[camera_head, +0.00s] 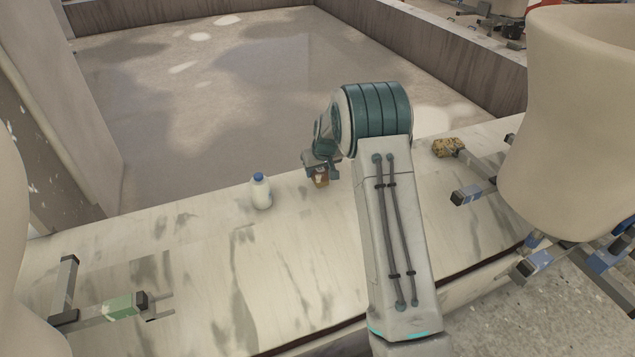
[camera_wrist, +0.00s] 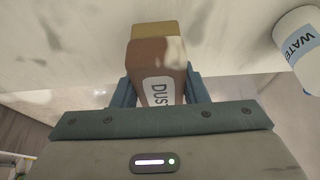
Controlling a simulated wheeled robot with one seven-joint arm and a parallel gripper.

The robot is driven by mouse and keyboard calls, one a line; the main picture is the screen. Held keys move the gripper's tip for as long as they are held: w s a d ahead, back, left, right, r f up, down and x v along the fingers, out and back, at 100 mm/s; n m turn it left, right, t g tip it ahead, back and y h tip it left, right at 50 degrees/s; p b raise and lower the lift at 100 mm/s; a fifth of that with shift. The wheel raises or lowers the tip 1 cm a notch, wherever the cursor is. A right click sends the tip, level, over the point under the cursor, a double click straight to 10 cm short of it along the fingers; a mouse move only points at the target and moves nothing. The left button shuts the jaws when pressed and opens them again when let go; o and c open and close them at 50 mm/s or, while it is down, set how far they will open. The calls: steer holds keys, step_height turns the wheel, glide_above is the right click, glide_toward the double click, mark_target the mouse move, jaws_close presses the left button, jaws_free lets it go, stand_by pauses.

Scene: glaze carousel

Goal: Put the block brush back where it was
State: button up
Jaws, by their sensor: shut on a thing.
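The block brush (camera_wrist: 156,58) is a small brown block with a tan bristle end and a white label reading "DUS". My gripper (camera_wrist: 160,88) is shut on it, with a blue-grey finger on each side in the wrist view. In the head view the brush (camera_head: 321,179) shows just below my gripper (camera_head: 320,164), near the far edge of the pale worn ledge (camera_head: 215,275). I cannot tell whether the brush touches the ledge.
A white bottle with a blue cap (camera_head: 261,192) stands left of the brush; its "WATE" label shows in the wrist view (camera_wrist: 300,45). A mottled brown lump (camera_head: 447,147) lies to the right. Large beige rounded forms with clamps (camera_head: 570,120) flank the ledge.

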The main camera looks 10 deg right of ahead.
steer(key=shift+f+b, duration=0.85)
steer(key=shift+f, duration=1.05)
steer(key=shift+f, duration=0.1)
steer(key=shift+f, duration=0.15)
steer(key=o, duration=0.9)
steer(key=shift+o, duration=0.2)
